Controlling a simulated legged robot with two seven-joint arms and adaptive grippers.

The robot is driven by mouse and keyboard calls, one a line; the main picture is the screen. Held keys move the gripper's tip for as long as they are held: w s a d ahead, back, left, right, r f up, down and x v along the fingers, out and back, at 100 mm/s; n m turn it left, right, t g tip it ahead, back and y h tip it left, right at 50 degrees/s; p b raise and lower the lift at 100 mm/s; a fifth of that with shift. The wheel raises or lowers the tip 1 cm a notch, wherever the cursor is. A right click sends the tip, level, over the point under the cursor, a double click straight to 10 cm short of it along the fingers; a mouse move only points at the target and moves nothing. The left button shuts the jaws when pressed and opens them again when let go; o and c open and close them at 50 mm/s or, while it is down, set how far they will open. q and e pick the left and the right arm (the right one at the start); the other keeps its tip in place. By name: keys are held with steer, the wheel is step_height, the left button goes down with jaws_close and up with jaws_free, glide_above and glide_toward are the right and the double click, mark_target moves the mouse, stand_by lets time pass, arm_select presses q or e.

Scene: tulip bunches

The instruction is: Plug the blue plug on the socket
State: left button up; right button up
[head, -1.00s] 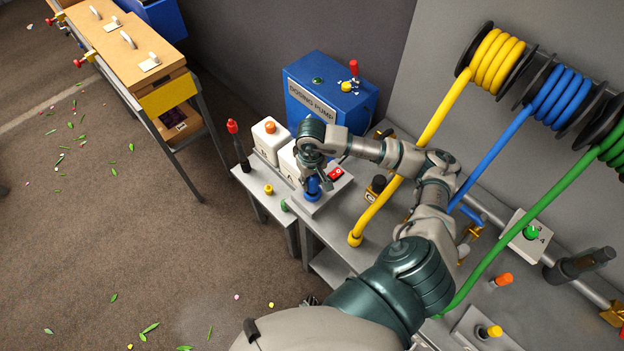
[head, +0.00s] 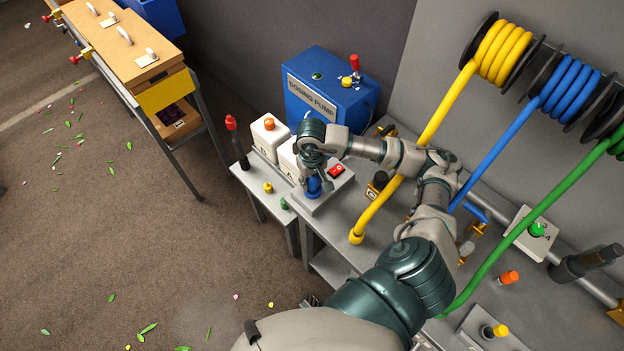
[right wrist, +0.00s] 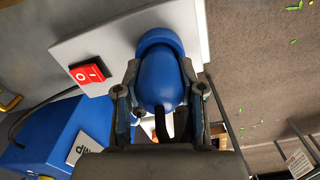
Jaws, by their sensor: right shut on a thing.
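The blue plug (right wrist: 160,75) sits between the two fingers of my right gripper (right wrist: 160,95), which is shut on it. In the head view the blue plug (head: 314,187) shows just below my right gripper (head: 312,174). The plug's lower end meets a blue round socket (right wrist: 158,36) on a light grey box (right wrist: 108,45) with a red switch (right wrist: 91,73). The gripper points down over the box. The plug and socket look in line and touching; how deep the plug sits is hidden. My left gripper is out of view.
The blue dosing pump (head: 325,95) stands behind the box. White containers with orange caps (head: 270,135) stand to the left. Yellow (head: 440,120), blue (head: 500,145) and green (head: 530,215) hoses hang from reels at right.

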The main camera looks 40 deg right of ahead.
steer(key=shift+f+b, duration=0.5)
steer(key=o, duration=1.3)
steer(key=shift+c, duration=0.2)
steer(key=shift+r, duration=0.15)
steer(key=shift+r+p, duration=1.3)
steer(key=shift+r, duration=1.15)
